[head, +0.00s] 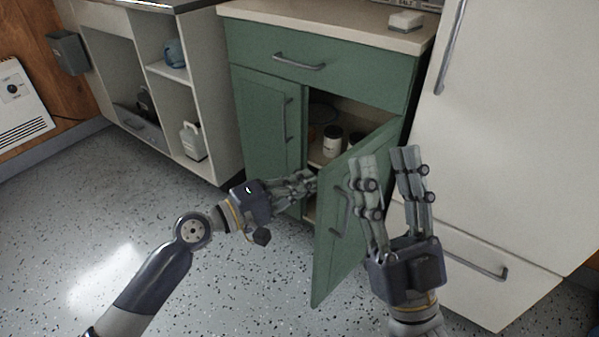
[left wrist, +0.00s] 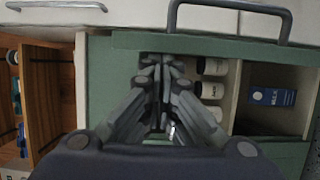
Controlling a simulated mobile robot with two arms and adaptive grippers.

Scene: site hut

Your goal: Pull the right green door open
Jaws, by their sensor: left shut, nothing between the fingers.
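The right green door (head: 340,255) stands partly open, swung out from the green cabinet, with a grey handle (head: 341,210) on its outer face. My left gripper (head: 312,183) is shut and empty at the door's free edge, beside the cabinet opening; I cannot tell whether it touches the door. In the left wrist view its closed fingers (left wrist: 162,65) point toward the cabinet. My right gripper (head: 388,157) is open in front of the door's outer face and hides part of it. The left green door (head: 265,125) is closed.
Jars (head: 332,142) stand inside the cabinet; the left wrist view shows a blue box (left wrist: 270,97) too. A green drawer (head: 320,62) is shut above. A white fridge-like unit (head: 510,130) stands right. Open white shelves (head: 215,100) stand left. The speckled floor (head: 110,220) is clear.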

